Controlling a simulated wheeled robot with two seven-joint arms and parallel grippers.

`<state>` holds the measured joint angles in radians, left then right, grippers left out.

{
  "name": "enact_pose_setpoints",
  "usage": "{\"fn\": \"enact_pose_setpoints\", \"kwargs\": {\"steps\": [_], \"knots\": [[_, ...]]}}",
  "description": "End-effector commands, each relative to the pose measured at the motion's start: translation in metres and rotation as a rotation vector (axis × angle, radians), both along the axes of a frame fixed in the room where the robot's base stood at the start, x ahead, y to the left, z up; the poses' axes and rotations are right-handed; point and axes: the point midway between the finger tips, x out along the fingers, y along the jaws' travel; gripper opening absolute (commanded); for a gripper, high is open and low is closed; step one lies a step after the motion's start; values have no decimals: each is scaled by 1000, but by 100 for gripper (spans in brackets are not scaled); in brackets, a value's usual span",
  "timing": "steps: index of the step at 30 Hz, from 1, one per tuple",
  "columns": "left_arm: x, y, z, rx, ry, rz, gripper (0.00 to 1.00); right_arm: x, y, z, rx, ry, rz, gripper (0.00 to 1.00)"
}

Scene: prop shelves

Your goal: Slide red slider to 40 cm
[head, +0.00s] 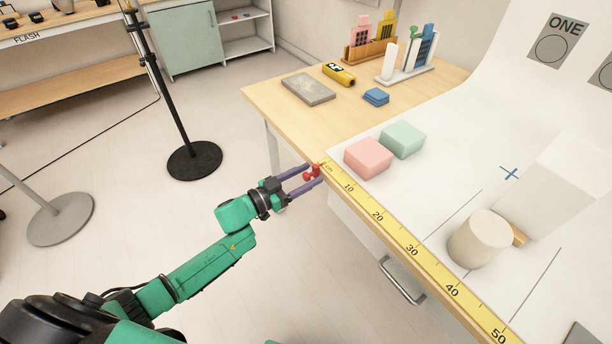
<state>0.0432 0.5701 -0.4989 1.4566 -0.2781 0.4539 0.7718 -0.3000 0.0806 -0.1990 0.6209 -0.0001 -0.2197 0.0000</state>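The red slider (313,171) sits at the low end of the yellow ruler (394,237), near the 0 cm mark, on the table's front edge. The ruler's marks 10 to 50 run toward the lower right, with the 40 mark (452,290) near the bottom. My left gripper (314,174) reaches in from the left. Its two purple fingers are apart, one on each side of the slider's knob. I see no clear grip on the knob; contact is too small to tell. My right gripper is not in view.
A pink block (368,158) and a green block (402,139) stand close behind the ruler's low end. A cream cylinder (479,238) stands behind the 40 region. A drawer handle (402,281) juts out below the edge. The ruler's top looks clear.

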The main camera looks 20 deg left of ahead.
Motion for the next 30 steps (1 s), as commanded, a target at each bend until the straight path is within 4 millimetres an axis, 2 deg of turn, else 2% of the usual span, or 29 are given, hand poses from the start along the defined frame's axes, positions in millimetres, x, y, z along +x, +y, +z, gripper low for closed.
{"fn": "enact_pose_setpoints", "kwargs": {"steps": [1, 4, 5, 30], "knots": [[0, 0, 0, 0, 0, 0, 45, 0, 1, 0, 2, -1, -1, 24], [0, 0, 0, 0, 0, 0, 7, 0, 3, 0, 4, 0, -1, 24], [0, 0, 0, 0, 0, 0, 0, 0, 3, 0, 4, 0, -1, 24], [0, 1, 0, 0, 0, 1, 0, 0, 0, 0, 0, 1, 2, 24]]}}
